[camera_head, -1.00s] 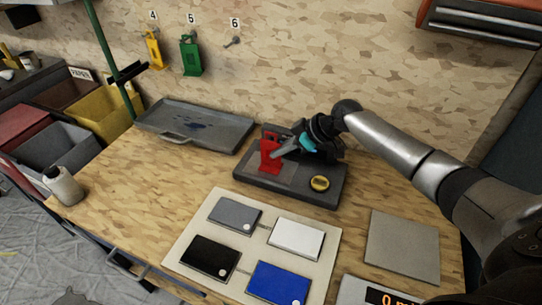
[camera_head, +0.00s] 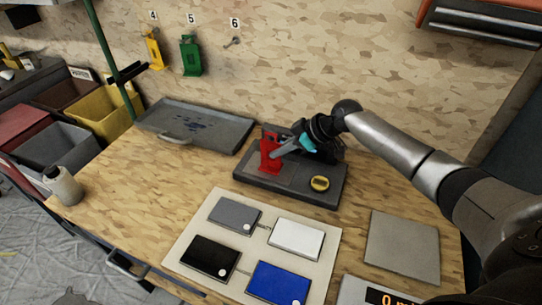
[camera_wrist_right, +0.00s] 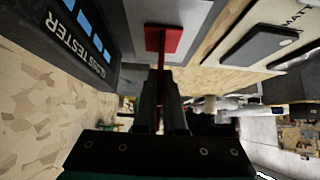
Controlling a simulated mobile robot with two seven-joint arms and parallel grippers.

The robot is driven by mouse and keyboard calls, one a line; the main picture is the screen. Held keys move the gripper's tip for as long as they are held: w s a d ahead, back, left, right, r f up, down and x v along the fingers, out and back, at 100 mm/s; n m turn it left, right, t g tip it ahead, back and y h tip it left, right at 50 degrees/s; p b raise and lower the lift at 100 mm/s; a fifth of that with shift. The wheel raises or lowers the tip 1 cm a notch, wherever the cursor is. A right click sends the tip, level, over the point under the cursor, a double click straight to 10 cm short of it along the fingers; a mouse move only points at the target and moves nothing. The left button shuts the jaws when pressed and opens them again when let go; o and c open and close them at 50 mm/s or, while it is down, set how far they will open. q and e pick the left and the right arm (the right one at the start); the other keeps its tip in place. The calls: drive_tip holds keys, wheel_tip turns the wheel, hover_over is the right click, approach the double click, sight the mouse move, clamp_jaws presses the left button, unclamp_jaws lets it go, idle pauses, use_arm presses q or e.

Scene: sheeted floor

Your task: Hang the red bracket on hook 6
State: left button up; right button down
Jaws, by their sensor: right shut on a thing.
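The red bracket (camera_head: 270,153) stands upright on the dark tester (camera_head: 318,194) in the head view. My right gripper (camera_head: 280,151) is shut on it from the right side. In the right wrist view the bracket (camera_wrist_right: 164,42) shows its red base, and its thin plate sits between the fingers (camera_wrist_right: 160,100). Hook 6 (camera_head: 233,41) is on the wooden wall under the label 6 and is empty. A yellow bracket (camera_head: 153,50) hangs under label 4 and a green bracket (camera_head: 191,57) under label 5. My left gripper is not in view.
A grey tray (camera_head: 222,143) lies at the back left of the bench. A pale board (camera_head: 211,276) with several coloured plates lies in front of the tester. A grey square pad (camera_head: 402,247) is at the right.

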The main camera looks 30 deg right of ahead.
drive_tip(key=shift+r, duration=0.15)
idle(0.3)
drive_tip(key=shift+r+p, duration=2.55)
drive_tip(key=shift+r, duration=0.4)
drive_tip(key=s+a+r+n+g+y+b, duration=0.15)
drive_tip(key=s+a+r, duration=0.3)
drive_tip(key=a, duration=0.45)
drive_tip(key=s+a+r+b, duration=0.2)
drive_tip(key=s+a+r, duration=0.1)
drive_tip(key=s+r, duration=0.4)
drive_tip(key=shift+s+n, duration=0.45)
drive_tip(key=shift+s, duration=1.1)
drive_tip(key=shift+r, duration=0.1)
